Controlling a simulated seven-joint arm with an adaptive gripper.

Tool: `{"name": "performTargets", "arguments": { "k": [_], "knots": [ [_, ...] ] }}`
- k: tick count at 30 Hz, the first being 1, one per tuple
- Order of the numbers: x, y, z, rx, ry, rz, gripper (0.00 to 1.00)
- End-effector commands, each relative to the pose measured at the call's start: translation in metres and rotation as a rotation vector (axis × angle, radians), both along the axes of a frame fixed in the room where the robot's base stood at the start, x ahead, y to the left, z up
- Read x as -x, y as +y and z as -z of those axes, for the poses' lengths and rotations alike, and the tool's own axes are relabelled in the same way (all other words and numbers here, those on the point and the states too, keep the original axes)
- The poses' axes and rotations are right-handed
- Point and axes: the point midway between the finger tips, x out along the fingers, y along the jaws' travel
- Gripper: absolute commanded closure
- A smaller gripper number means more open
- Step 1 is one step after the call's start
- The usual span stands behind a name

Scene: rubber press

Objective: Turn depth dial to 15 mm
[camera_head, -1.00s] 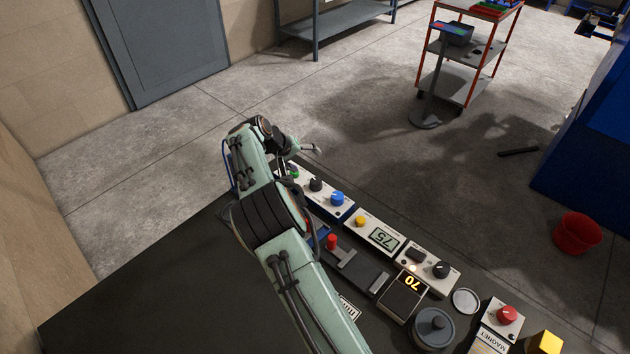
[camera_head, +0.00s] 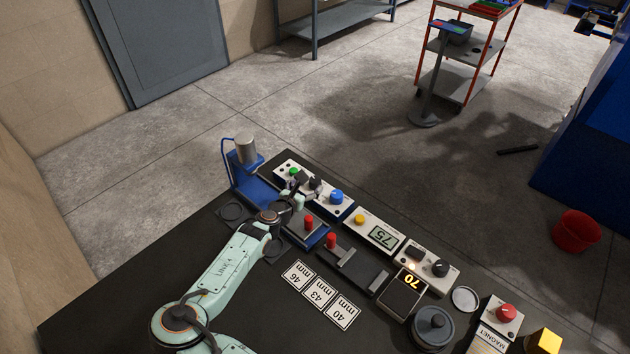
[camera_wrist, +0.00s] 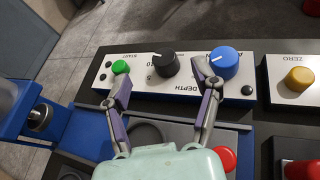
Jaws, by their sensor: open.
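The black dial (camera_wrist: 165,63) sits on a white control panel (camera_wrist: 150,87), with the DEPTH label just below and right of it in the wrist view. Its white pointer line shows; the scale is upside down and I cannot read the setting. The dial is partly hidden by my gripper in the head view (camera_head: 315,183). My gripper (camera_wrist: 160,92) is open and empty. Its fingers are spread wide, one on each side of the dial and apart from it. It also shows over the panel in the head view (camera_head: 303,196).
A green button (camera_wrist: 120,67) is beside the left finger, and a blue knob (camera_wrist: 224,62) is close to the right finger. A blue press (camera_head: 248,178) stands left of the panel. Red-knobbed fixtures (camera_head: 331,241) and number plates (camera_head: 318,291) lie nearby.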

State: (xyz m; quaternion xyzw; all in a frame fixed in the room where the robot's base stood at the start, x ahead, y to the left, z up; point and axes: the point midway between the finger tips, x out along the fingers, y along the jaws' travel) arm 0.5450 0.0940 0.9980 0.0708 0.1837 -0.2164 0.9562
Motion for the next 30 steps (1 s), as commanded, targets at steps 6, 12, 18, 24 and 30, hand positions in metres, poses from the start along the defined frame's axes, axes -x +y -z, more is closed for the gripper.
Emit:
{"name": "performTargets", "arguments": {
  "k": [6, 12, 18, 24, 30],
  "knots": [
    [-0.009, -0.005, 0.027, -0.001, -0.002, 0.003, 0.37],
    [-0.037, -0.018, 0.039, -0.002, -0.001, 0.003, 0.37],
    [-0.054, -0.025, 0.047, -0.002, -0.002, 0.003, 0.37],
    [-0.058, -0.027, 0.048, -0.003, -0.001, 0.002, 0.37],
    [-0.058, -0.027, 0.048, -0.003, -0.001, 0.002, 0.62]
  ]
}}
